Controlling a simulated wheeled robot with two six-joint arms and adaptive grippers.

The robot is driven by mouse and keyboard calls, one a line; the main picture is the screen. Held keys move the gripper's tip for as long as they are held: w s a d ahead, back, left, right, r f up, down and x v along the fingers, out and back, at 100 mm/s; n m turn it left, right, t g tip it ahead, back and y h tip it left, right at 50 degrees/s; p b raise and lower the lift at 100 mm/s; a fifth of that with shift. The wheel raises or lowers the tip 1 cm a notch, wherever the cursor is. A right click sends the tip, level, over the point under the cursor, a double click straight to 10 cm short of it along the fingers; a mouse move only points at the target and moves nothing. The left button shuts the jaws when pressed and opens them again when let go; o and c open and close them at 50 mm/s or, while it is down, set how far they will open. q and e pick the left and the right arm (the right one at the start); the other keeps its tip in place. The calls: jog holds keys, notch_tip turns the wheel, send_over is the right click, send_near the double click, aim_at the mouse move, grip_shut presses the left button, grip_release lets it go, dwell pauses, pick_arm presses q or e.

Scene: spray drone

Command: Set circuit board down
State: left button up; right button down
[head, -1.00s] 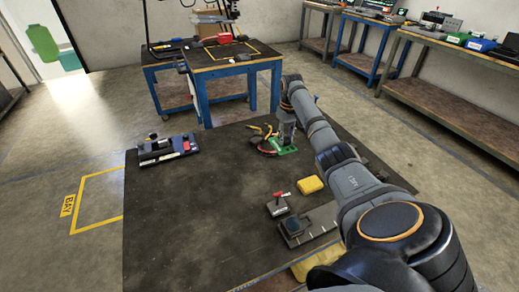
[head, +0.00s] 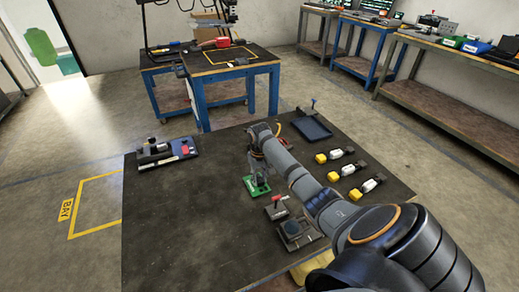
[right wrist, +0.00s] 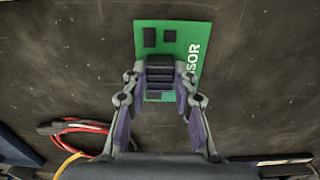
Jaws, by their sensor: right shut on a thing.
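The green circuit board (head: 257,187) is in my right gripper (head: 258,177), over the middle of the dark table. In the right wrist view the board (right wrist: 200,70) shows white lettering, partly cut to "SOR", and dark parts on its face. There the fingers of my right gripper (right wrist: 160,78) are shut on a dark raised block of the board. I cannot tell whether the board touches the table top. My left gripper is not in view.
The dark table top (head: 190,225) is bare left of the board. A small red-handled fixture (head: 276,207) and a grey device (head: 294,231) stand nearer. A blue-grey tray (head: 311,127) and several yellow-ended parts (head: 342,153) lie right. A tool block (head: 167,151) sits at far left.

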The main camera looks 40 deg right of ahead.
jog(key=shift+f, duration=0.4)
jog(key=c, duration=1.1)
grip_release()
jog(key=shift+o, duration=0.2)
